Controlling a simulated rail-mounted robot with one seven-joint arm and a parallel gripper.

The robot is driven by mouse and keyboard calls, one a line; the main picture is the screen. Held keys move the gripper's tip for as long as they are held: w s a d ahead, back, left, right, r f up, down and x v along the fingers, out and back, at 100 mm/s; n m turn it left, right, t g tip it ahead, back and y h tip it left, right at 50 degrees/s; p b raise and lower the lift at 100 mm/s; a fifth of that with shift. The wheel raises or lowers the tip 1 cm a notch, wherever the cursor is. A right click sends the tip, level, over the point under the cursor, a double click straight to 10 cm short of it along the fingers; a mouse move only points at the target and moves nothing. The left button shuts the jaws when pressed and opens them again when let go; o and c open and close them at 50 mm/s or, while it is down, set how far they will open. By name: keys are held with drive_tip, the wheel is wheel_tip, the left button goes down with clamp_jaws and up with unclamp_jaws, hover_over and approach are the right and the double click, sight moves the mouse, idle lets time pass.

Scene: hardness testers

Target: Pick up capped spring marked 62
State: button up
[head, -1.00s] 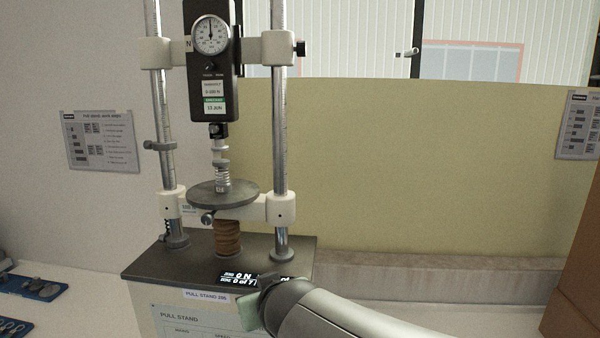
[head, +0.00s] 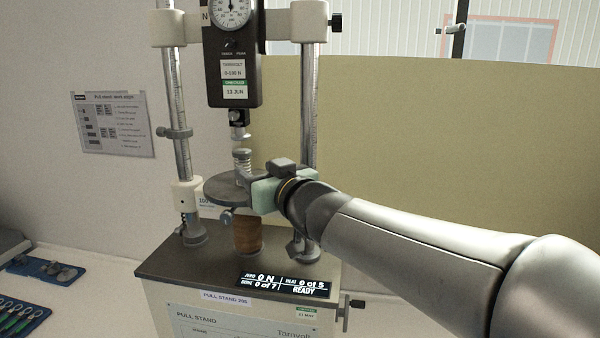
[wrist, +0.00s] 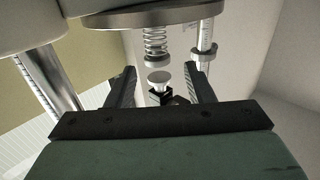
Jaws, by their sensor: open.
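The capped spring (head: 242,162) stands upright on the round plate (head: 222,190) of the pull stand, under the gauge's plunger (head: 238,132). In the wrist view, which looks upside down, the spring (wrist: 155,38) hangs from the plate (wrist: 150,16) with its flat cap towards the plunger's disc (wrist: 159,77). I cannot read any number on it. My gripper (wrist: 162,78) is open, with its fingers apart and the disc showing in the gap between them. In the head view its pale green body is just right of the spring, and its fingertips are hard to make out.
The stand's two posts (head: 309,110) flank the spring, with a force gauge (head: 232,60) above. A display (head: 285,284) on the base reads 0 N and READY. Blue trays (head: 45,269) lie at the left. A tan panel (head: 440,150) stands behind.

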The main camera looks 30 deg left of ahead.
sight(244, 159)
drive_tip(key=x, duration=0.4)
drive_tip(key=p+x, duration=0.1)
drive_tip(key=x, duration=0.4)
drive_tip(key=shift+w+d+p, duration=0.2)
drive_tip(key=shift+p, duration=0.1)
drive_tip(key=c, duration=1)
